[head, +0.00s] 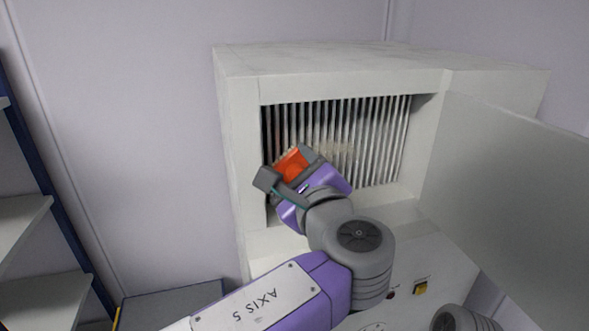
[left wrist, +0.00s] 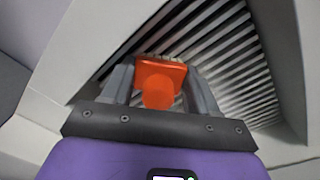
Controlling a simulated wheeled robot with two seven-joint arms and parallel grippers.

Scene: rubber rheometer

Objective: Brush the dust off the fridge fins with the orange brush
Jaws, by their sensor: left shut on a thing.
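The fridge fins (head: 375,140) are vertical metal slats in a recess of the white cabinet. A beige patch of dust (head: 340,152) shows on the fins near the middle. My left gripper (head: 291,167) is in front of the lower left fins, shut on the orange brush (head: 292,163). In the left wrist view the orange brush (left wrist: 160,80) sits between the two fingers (left wrist: 160,88), with the fins (left wrist: 225,50) beyond it. A little of the bristles shows past the orange block; whether they touch the fins I cannot tell. My right gripper is not in view.
The white cabinet (head: 238,150) frames the recess with walls on all sides. An open door panel (head: 505,190) stands to the right. A yellow switch (head: 420,287) is on the lower front. A blue shelf rack (head: 45,165) with grey shelves stands at the left.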

